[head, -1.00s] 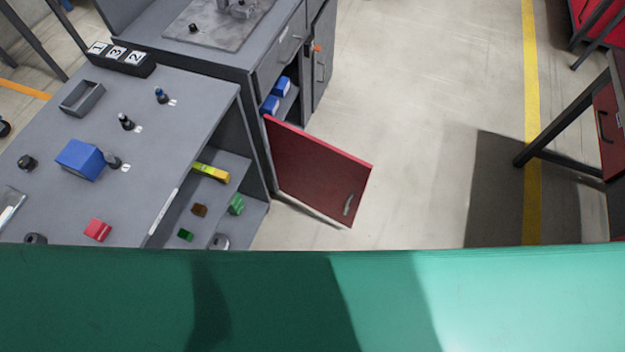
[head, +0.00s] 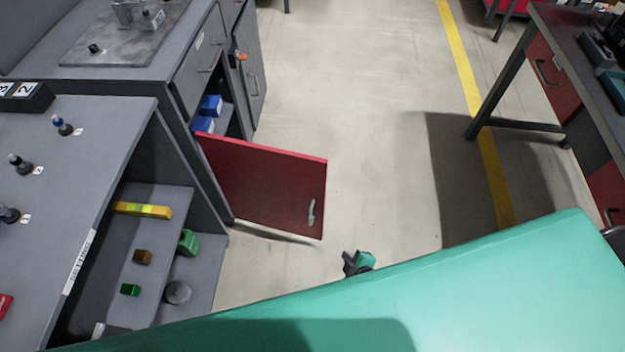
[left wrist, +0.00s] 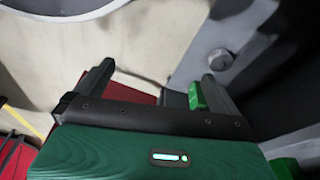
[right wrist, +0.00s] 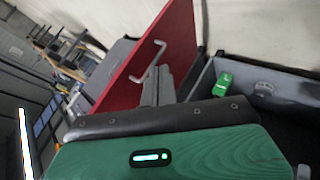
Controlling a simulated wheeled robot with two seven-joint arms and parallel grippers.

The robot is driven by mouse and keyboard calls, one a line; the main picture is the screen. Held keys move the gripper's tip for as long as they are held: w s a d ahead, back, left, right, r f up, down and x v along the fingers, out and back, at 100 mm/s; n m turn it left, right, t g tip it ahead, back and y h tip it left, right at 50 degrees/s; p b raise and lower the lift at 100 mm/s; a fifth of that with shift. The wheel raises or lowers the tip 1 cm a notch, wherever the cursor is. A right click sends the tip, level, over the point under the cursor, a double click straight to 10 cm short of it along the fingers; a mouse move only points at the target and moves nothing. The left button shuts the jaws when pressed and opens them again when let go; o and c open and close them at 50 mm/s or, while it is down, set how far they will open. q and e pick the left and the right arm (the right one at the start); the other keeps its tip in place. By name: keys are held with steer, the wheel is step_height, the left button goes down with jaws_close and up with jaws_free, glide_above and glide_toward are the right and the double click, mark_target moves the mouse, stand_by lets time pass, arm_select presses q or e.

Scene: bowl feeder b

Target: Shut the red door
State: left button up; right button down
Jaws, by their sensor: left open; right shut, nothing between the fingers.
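The red door (head: 262,185) stands wide open from the grey cabinet, hinged at its left edge in the head view. Its silver handle (head: 311,212) is near the free edge. My right gripper (head: 357,263) shows beyond my green body, right of and nearer than the free edge. In the right wrist view its shut fingers (right wrist: 158,86) are empty, in front of the door (right wrist: 178,45) and close below the handle (right wrist: 148,62); contact cannot be told. My left gripper (left wrist: 152,88) is open and empty in the left wrist view, and out of the head view.
The cabinet opening holds blue bins (head: 209,106). A grey shelf unit (head: 75,210) with several small items stands at the left, close to the door. Clear floor (head: 370,130) lies right of the door. A dark table (head: 570,50) stands at the far right.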

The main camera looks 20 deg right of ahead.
steer(key=w+a+r+n+t+b, duration=0.2)
steer(key=w+r+n+b, duration=0.1)
steer(key=w+r, duration=0.15)
steer(key=n+t+y+b, duration=0.3)
steer(key=n+t+b, duration=0.25)
steer(key=b, duration=0.25)
glide_toward(306, 159)
steer(key=s+a, duration=0.1)
steer(key=s, duration=0.6)
arm_select(q)
step_height(306, 159, up, 13)
steer(key=w+t+p, duration=0.1)
steer(key=shift+d+r+p, duration=0.15)
steer(key=shift+r+p, duration=0.05)
steer(key=shift+p, duration=0.15)
arm_select(e)
steer(key=shift+w+d+x, duration=0.1)
steer(key=shift+d+x, duration=0.35)
steer(key=shift+x, duration=1.6)
steer(key=shift+w+d+x, duration=0.1)
steer(key=shift+d+x, duration=0.3)
steer(key=shift+x, duration=1.7)
steer(key=shift+w+d+x, duration=0.1)
steer(key=shift+d+x, duration=0.35)
steer(key=shift+x, duration=1.6)
arm_select(q)
steer(key=shift+w+r, duration=0.1)
arm_select(e)
steer(key=shift+w, duration=0.1)
